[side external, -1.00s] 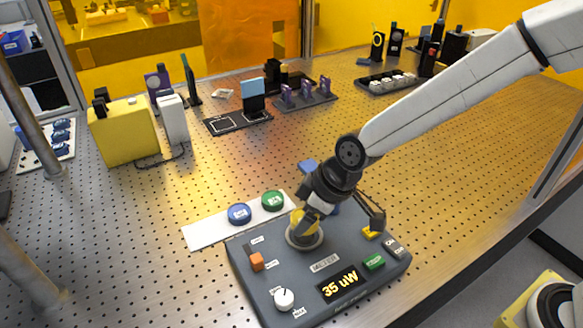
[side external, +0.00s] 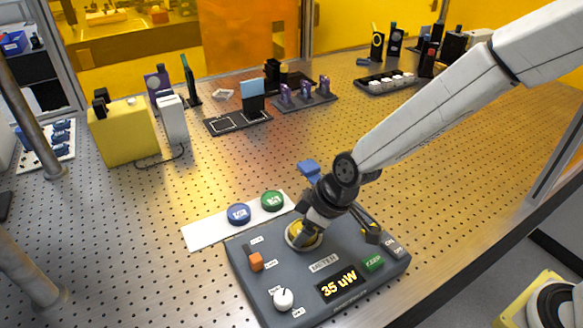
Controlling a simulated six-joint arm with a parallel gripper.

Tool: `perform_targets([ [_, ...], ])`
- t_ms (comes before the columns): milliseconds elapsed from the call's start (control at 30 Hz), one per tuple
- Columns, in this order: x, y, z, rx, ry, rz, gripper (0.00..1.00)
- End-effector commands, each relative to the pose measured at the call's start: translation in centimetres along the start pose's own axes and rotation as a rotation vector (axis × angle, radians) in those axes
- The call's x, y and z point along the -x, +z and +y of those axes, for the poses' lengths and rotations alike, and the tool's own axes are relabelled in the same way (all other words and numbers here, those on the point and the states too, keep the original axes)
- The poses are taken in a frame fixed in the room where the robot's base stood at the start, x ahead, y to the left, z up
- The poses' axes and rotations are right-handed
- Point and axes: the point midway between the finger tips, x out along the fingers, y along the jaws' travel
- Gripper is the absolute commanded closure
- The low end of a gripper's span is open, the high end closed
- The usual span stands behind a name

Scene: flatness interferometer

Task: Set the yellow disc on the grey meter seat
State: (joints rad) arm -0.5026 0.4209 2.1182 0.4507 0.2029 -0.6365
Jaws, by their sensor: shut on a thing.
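The yellow disc (side external: 298,237) is at the round grey seat (side external: 291,245) on the dark meter box (side external: 290,270). My gripper (side external: 305,232) points down over the seat and is shut on the yellow disc. The disc sits low within the seat's ring, but my fingers hide much of it, so I cannot tell whether it lies flat. The meter's display reads 35 uW.
A white strip (side external: 208,234) beside the meter holds a blue disc (side external: 238,214) and a green disc (side external: 272,201). The meter top carries an orange switch (side external: 256,261), a white knob (side external: 283,299) and a green KEEP button (side external: 373,263). Open perforated table lies behind.

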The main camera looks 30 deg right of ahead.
Motion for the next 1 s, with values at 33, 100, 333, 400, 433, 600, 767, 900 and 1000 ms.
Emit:
perform_targets([
  [33,-0.6,0.5,0.0,-0.001,0.0,-0.011,0.87],
  [100,-0.8,0.6,0.0,-0.001,0.0,-0.012,0.87],
  [333,-0.9,0.7,0.0,0.001,0.002,-0.01,0.19],
  [400,-0.9,0.7,0.0,0.001,0.002,-0.011,0.0],
  [433,-0.9,0.7,0.0,0.001,0.002,-0.011,0.0],
  [600,-0.9,0.7,-0.1,0.001,0.002,-0.011,0.0],
  [767,-0.5,0.5,-0.1,0.002,0.001,-0.011,0.0],
  [900,0.3,0.2,-0.1,0.002,0.001,-0.011,0.0],
  [1000,1.3,0.1,-0.1,0.001,0.0,-0.01,0.0],
])
